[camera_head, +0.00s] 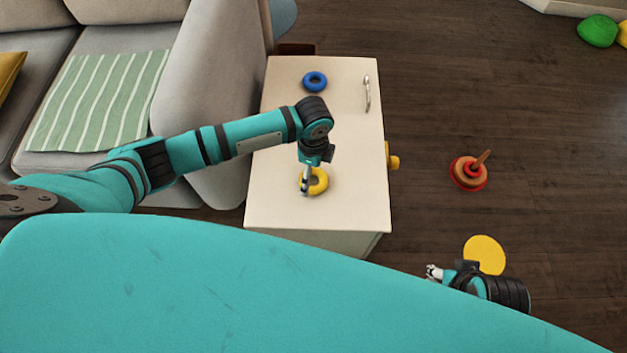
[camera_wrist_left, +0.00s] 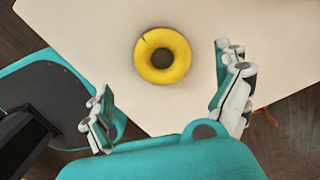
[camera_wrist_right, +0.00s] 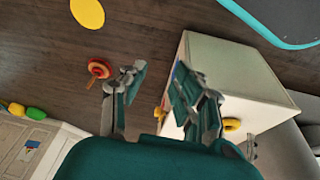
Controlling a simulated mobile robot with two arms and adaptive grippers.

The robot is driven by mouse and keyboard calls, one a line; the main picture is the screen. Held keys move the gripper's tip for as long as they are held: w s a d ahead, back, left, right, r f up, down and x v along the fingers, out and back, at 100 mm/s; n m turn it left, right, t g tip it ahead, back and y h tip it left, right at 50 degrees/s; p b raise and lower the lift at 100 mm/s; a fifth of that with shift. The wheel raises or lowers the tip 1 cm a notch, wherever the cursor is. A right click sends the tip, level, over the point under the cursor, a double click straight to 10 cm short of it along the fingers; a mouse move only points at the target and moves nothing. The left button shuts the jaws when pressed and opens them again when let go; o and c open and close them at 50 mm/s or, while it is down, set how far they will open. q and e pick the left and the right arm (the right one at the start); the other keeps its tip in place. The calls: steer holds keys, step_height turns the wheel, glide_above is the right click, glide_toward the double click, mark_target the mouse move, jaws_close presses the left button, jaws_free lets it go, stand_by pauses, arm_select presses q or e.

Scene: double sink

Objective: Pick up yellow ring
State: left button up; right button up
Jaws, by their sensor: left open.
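The yellow ring (camera_head: 320,183) lies flat near the front end of the white cabinet top (camera_head: 285,205). My left gripper (camera_head: 307,183) is over it and partly hides its left side. In the left wrist view the yellow ring (camera_wrist_left: 180,62) shows whole, with the open fingers of the left gripper (camera_wrist_left: 163,70) on either side and nothing between them in their grip. Whether a finger touches the ring I cannot tell. My right gripper (camera_head: 433,272) hangs to the right of the cabinet, and its fingers are apart and empty in the right wrist view (camera_wrist_right: 160,68).
A blue ring (camera_head: 315,75) and a metal handle (camera_head: 367,93) are at the cabinet's far end. A red and orange peg toy (camera_head: 468,174) and a yellow disc (camera_head: 486,254) are on the floor at right. A sofa (camera_head: 215,100) stands close on the left.

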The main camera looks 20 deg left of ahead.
mark_target(313, 182)
arm_select(q)
steer(key=shift+w+f+b, duration=0.2)
steer(key=shift+f+b, duration=0.95)
steer(key=shift+f, duration=1.5)
steer(key=shift+c, duration=0.3)
steer(key=c, duration=1.1)
